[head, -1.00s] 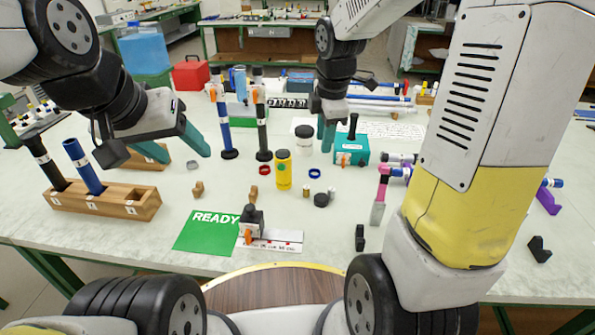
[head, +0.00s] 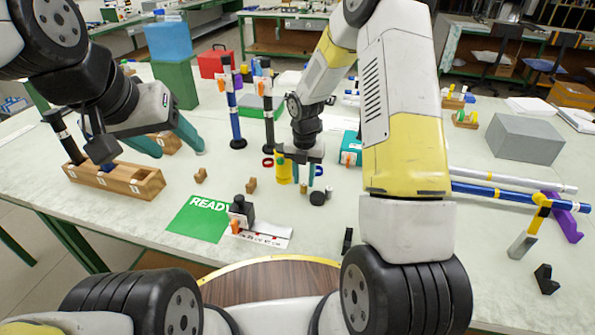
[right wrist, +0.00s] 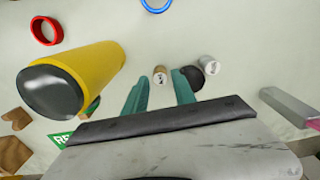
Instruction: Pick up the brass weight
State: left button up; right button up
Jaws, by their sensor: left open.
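The brass weight (head: 303,188) is a small upright cylinder on the table. In the right wrist view the brass weight (right wrist: 160,76) shows between the fingertips. My right gripper (head: 304,180) points down at it, open; the fingers also show in the right wrist view (right wrist: 160,82). I cannot tell whether they touch it. A silver weight (right wrist: 210,64) and a black round piece (head: 317,198) stand close to the right. My left gripper (head: 180,153) is open and empty near the wooden rack at the left.
A yellow bottle with a dark cap (right wrist: 85,75) stands just left of the right gripper. A red ring (right wrist: 46,30) and a blue ring (head: 319,170) lie nearby. The wooden rack (head: 128,183), green READY mat (head: 200,218) and a teal box (head: 351,148) are around.

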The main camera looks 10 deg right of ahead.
aim_at(304, 188)
jog(key=shift+f, duration=1.35)
grip_shut()
jog(key=shift+r, duration=0.1)
